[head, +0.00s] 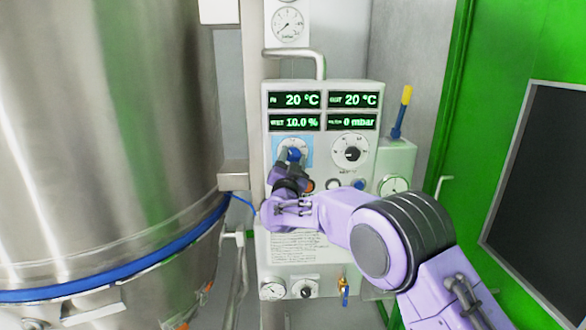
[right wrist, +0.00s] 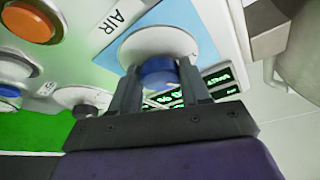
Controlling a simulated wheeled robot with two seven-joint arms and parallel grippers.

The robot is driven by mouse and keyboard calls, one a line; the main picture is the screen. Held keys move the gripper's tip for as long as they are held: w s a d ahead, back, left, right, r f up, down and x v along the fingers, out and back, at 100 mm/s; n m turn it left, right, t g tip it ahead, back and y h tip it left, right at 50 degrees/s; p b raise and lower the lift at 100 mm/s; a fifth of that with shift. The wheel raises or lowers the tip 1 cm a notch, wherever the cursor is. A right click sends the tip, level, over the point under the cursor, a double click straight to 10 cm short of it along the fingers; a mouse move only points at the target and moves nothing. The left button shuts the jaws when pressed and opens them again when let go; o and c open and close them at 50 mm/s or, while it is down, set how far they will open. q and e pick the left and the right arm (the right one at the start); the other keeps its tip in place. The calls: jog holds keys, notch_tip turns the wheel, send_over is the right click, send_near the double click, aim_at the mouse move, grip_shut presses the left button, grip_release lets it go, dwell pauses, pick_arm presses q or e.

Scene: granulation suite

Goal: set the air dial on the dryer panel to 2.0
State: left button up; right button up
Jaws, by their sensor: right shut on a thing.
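The dryer panel (head: 318,145) is a pale box with green-lit displays reading 20 °C, 20 °C, 10.0 % and 0 mbar. The air dial (right wrist: 158,73) is a blue knob on a white round scale over a light-blue patch marked AIR. In the head view the dial (head: 293,154) is at the panel's left, partly covered by my right gripper (head: 290,163). In the right wrist view the two dark fingers of my right gripper (right wrist: 158,88) are shut on the blue knob, one on each side. The dial's pointer reading cannot be made out. My left gripper is not in view.
A second dial with a black knob (head: 352,154) sits right of the air dial. An orange button (right wrist: 30,21) is close by on the panel. A large steel vessel (head: 110,130) stands at left, and a green door frame (head: 500,60) at right.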

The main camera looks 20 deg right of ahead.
jog(key=m+g, duration=0.1)
jog(key=m, duration=0.1)
jog(key=m+h+b, duration=0.1)
jog(key=m, duration=0.1)
jog(key=shift+f+m+g+h+b, duration=0.1)
jog(key=shift+m+g+h+b, duration=0.2)
jog(key=shift+m+g, duration=0.1)
jog(key=shift+a+r+m+g+b, duration=0.15)
jog(key=shift+m+g, duration=0.25)
jog(key=shift+m, duration=0.6)
jog(key=shift+r+m+g+b, duration=0.1)
jog(key=shift+m+g+b, duration=0.25)
jog(key=shift+m, duration=0.65)
jog(key=o, duration=1.1)
jog(key=shift+w, duration=0.1)
jog(key=shift+c, duration=0.2)
jog(key=shift+a+f, duration=0.1)
jog(key=b+v, duration=0.4)
jog(key=v, duration=0.6)
jog(key=shift+b, duration=0.35)
